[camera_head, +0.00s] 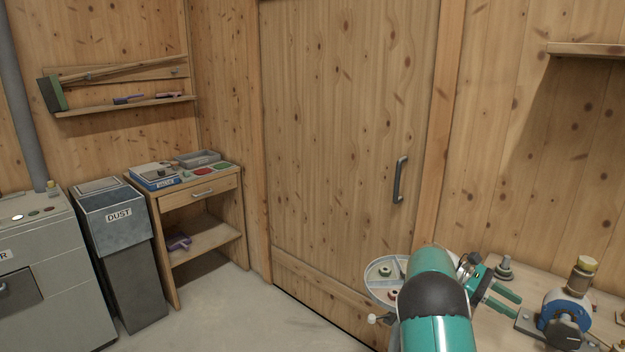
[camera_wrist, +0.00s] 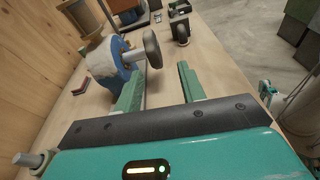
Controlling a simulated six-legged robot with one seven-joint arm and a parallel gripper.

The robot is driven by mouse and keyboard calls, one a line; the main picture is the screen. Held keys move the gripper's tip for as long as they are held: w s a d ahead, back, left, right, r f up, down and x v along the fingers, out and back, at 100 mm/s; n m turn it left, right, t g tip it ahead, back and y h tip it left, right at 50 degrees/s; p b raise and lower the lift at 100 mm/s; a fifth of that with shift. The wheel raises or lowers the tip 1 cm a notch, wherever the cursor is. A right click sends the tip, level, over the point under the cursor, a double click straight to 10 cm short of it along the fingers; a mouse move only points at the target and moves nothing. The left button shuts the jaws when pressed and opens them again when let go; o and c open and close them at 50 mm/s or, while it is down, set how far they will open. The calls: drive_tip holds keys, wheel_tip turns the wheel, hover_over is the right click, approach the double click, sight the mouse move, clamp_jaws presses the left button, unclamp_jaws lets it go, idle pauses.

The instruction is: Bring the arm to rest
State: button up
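My arm, teal with a dark joint cover, reaches over the right-hand workbench in the head view. My gripper (camera_head: 516,304) is over the left part of that bench, beside the blue device. In the wrist view my gripper (camera_wrist: 160,72) has its two green fingers spread apart, with bare bench top between them and nothing held.
The wooden workbench (camera_head: 503,327) also carries a small post (camera_head: 504,267). A round tray (camera_head: 384,271) sits left of my arm. A closed wooden door (camera_head: 345,140) is behind. A dust bin (camera_head: 118,232) and small table (camera_head: 206,199) stand left. The floor (camera_head: 240,310) between is clear.

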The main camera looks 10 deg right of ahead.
drive_tip(key=s+a+r+m+t+y, duration=0.25)
drive_tip(key=s+a+r+t, duration=0.2)
drive_tip(key=a, duration=0.55)
drive_tip(key=s+a+r+m+t+y, duration=0.1)
drive_tip(key=s+a+r+t+y, duration=0.2)
drive_tip(key=s+a+t, duration=0.5)
drive_tip(key=s+a+r+m+t+y, duration=0.2)
drive_tip(key=s+a+r+y, duration=0.15)
drive_tip(key=a, duration=0.85)
drive_tip(key=s+a+m+t+y, duration=0.1)
drive_tip(key=s+a+m+t, duration=0.1)
drive_tip(key=s+a, duration=0.4)
drive_tip(key=shift+s+a+f+t, duration=0.35)
drive_tip(key=shift+s+a, duration=0.05)
drive_tip(key=shift+a, duration=0.8)
